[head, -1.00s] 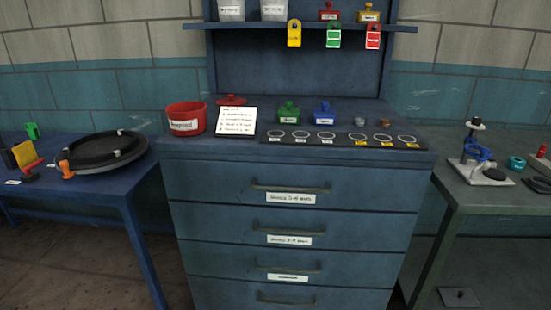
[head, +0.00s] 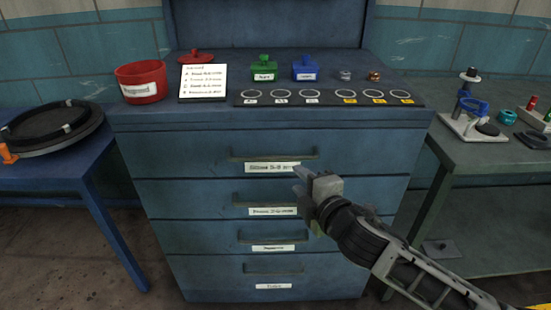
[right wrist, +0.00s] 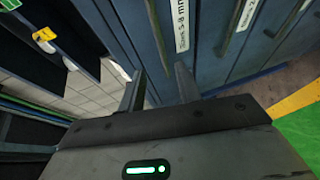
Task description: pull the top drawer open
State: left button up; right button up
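The blue cabinet's top drawer (head: 200,155) is shut, its front flush with the drawers below. Its dark bar handle (head: 272,155) sits above a white label (head: 272,167). My right gripper (head: 303,176) is in front of the cabinet, just below and right of the handle's right end in the head view. In the right wrist view its two fingers (right wrist: 158,88) are spread with nothing held between them. The top handle (right wrist: 157,35) lies beyond the fingertips there, in line with the gap. How far off it is, I cannot tell exactly. My left gripper is not in view.
Several lower drawers with handles are shut. On the cabinet top stand a red tub (head: 141,82), a card (head: 203,80), green (head: 263,68) and blue (head: 305,69) blocks and a dark strip of rings (head: 330,98). Side tables stand left (head: 60,170) and right (head: 480,155).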

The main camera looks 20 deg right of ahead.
aim_at(276, 159)
jog(key=x, duration=1.3)
jog(key=shift+w+b, duration=0.3)
jog(key=shift+w, duration=0.05)
grip_shut()
